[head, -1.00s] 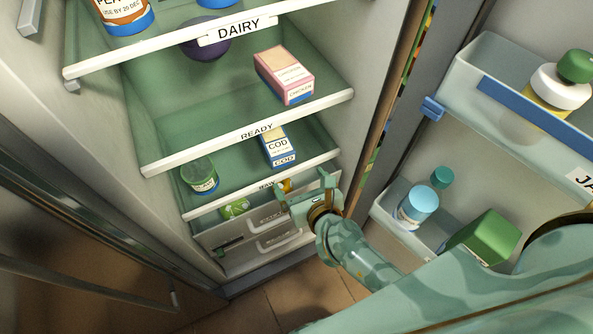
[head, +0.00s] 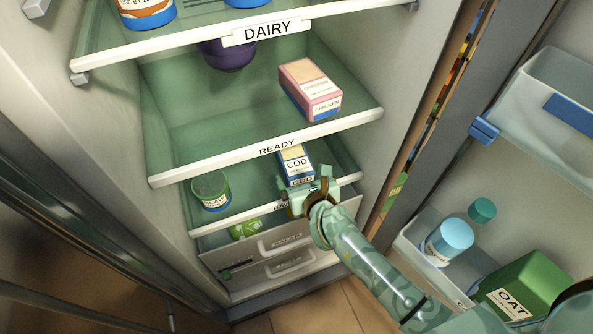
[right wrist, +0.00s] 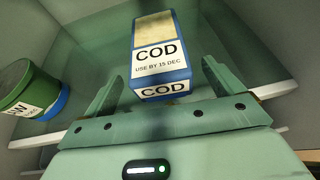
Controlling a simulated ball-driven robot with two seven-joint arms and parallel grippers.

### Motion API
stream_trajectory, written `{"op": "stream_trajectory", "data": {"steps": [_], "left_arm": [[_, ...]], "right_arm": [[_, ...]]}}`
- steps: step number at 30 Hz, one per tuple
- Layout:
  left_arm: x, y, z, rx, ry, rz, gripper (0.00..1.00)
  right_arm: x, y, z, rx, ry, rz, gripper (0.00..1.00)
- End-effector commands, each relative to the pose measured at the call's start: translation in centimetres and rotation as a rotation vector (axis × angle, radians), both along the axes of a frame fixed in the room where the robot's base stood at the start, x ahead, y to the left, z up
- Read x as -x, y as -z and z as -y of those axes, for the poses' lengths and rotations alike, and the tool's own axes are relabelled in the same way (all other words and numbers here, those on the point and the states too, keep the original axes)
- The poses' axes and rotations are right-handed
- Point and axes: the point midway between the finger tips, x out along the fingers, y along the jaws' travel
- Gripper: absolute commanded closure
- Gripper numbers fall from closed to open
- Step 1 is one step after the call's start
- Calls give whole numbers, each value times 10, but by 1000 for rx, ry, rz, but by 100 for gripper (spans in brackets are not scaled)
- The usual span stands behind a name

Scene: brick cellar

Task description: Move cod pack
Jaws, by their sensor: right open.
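The cod pack (head: 296,163) is a blue and white box labelled COD, standing on the lower glass shelf under the READY shelf. It also shows in the right wrist view (right wrist: 160,60), straight ahead between the fingers. My right gripper (head: 306,184) is open and in front of the pack, its fingers pointing into the fridge. In the right wrist view the open fingers (right wrist: 158,85) lie on either side of the pack's near end; I cannot tell whether they touch it. The gripper hides the lower front of the pack in the head view. My left gripper is not in view.
A green tub (head: 211,190) stands left of the pack on the same shelf. The READY shelf (head: 180,176) is close above, with a pink chicken box (head: 310,90). Drawers (head: 285,245) lie below. The open door at right holds bottles and a green oat carton (head: 522,285).

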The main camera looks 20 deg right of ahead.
Motion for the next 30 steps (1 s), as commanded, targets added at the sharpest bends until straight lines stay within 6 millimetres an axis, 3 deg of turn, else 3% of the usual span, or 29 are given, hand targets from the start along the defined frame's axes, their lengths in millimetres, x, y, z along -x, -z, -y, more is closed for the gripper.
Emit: {"op": "stream_trajectory", "data": {"steps": [1, 7, 20, 26, 30], "left_arm": [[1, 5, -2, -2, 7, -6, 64], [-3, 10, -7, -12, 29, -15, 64], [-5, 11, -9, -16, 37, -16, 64], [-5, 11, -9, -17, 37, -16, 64], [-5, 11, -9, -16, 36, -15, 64]], "right_arm": [[-8, 8, 0, 0, 0, -3, 7], [-29, 15, 1, 0, 0, -1, 7], [-36, 14, 1, 0, 0, 0, 7], [-36, 15, 1, 0, 0, 0, 63], [-35, 15, 1, 0, 0, 0, 67]]}}
